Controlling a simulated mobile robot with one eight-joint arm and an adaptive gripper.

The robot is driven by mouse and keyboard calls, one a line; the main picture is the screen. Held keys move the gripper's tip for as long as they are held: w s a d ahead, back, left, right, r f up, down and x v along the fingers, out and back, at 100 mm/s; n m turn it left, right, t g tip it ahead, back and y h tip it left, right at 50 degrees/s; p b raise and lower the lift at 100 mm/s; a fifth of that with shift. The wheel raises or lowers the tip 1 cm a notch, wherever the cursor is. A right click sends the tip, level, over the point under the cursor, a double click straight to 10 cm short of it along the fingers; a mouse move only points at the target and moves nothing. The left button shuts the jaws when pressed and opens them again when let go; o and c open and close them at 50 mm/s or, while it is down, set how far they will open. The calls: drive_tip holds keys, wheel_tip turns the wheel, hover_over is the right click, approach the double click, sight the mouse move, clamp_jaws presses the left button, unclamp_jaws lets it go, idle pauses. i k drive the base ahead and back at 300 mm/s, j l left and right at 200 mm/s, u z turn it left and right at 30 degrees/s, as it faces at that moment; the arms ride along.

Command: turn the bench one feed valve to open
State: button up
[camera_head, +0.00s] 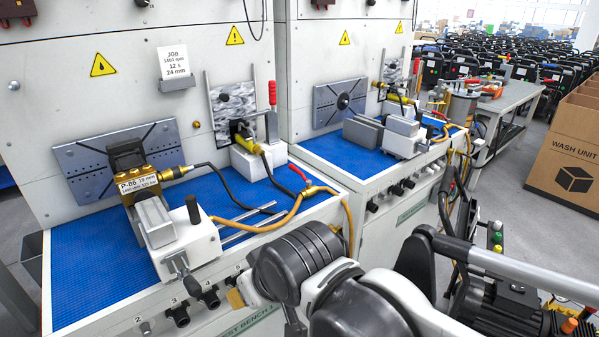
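Bench one (100,280) is the nearer bench, with a blue mat and "EST BENCH 1" readable on its front. A small brass valve with a red lever (298,172) sits at its right front edge, on the yellow hose (285,219). The lever slants up and to the left from the brass body; I cannot tell from this view whether that is open or shut. It looks like the feed valve, but no label on it is readable. My arm's dark and white links fill the lower middle, in front of the bench. My gripper is not visible.
A brass pump (133,186) tagged P-06 sits in a clamp fixture on the left. Another red handle (272,93) stands upright by the back plate. A second bench (330,148) adjoins on the right. A wash unit carton (570,150) stands far right.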

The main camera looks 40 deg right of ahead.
sight(293, 167)
drive_tip(key=i+l+z, duration=0.1)
drive_tip(key=i, duration=0.3)
drive_tip(key=i+l+z, duration=0.1)
drive_tip(key=i+l, duration=0.15)
drive_tip(key=i, duration=0.15)
drive_tip(key=i+l, duration=0.1)
drive_tip(key=i, duration=0.25)
drive_tip(key=z, duration=0.05)
